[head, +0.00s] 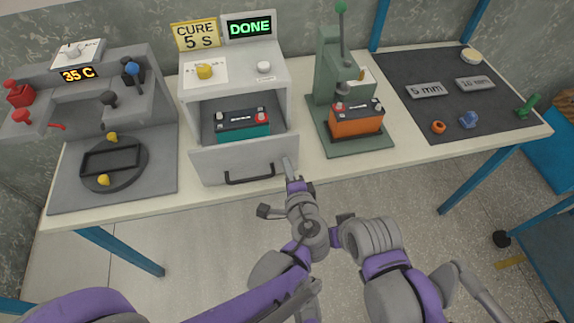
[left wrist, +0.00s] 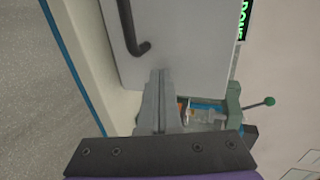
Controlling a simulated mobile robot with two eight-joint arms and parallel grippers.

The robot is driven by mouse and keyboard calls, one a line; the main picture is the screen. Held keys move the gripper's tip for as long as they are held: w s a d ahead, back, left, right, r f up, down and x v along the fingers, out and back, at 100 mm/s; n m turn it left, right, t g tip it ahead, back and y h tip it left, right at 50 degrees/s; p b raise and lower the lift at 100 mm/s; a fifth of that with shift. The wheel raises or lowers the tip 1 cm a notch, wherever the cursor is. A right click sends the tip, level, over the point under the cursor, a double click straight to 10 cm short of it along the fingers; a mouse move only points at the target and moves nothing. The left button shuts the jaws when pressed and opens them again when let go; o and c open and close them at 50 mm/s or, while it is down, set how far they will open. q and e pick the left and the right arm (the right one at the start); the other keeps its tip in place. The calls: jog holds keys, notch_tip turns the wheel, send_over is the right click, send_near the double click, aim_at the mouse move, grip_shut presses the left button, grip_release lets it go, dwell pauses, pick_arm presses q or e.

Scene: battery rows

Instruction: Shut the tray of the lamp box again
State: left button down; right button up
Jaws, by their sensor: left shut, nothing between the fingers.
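The lamp box (head: 236,72) is a light grey housing with a lit green DONE display (head: 249,27) on top. Its tray (head: 215,163) stands pulled out, with the grey front panel and black handle (head: 249,175) towards me. A teal battery (head: 242,124) with a black top sits inside, partly behind the panel. My left gripper (head: 289,168) is shut and empty at the right end of the tray front. In the left wrist view its fingertips (left wrist: 160,77) overlap the panel (left wrist: 190,45) beside the handle (left wrist: 130,30); contact is unclear.
Right of the box, a green press (head: 340,75) holds an orange battery (head: 356,118). A grey fixture (head: 112,95) reading 35 C stands left. A dark mat (head: 440,70) with small parts lies far right. The table's front edge (head: 400,158) is clear.

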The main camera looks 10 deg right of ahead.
pick_arm(q)
send_over(275, 133)
jog(key=shift+s, duration=0.35)
jog(key=shift+w, duration=0.2)
jog(key=shift+r, duration=0.1)
jog(key=shift+w, duration=0.1)
